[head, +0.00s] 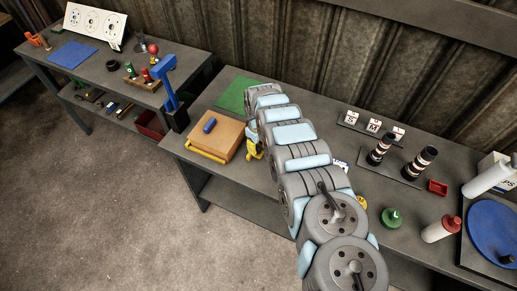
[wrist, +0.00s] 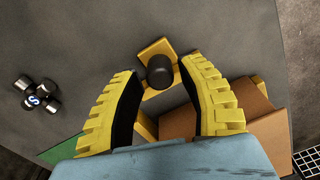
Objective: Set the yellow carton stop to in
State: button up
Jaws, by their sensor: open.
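A yellow stop with a black knob (wrist: 160,72) shows in the wrist view, beside the brown carton (wrist: 190,127). My gripper (wrist: 159,75) is open, with one yellow ridged finger to each side of the knob. I see no contact between the fingers and the knob. In the head view the carton (head: 218,137) lies on the near left part of the bench, with a yellow bar (head: 206,156) along its front edge. My gripper (head: 254,143) is just right of the carton there, mostly hidden by my arm.
A blue upright post (head: 172,92) stands to the left.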

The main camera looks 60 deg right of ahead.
jog(key=shift+s+f, duration=0.1)
jog(key=shift+f, duration=0.8)
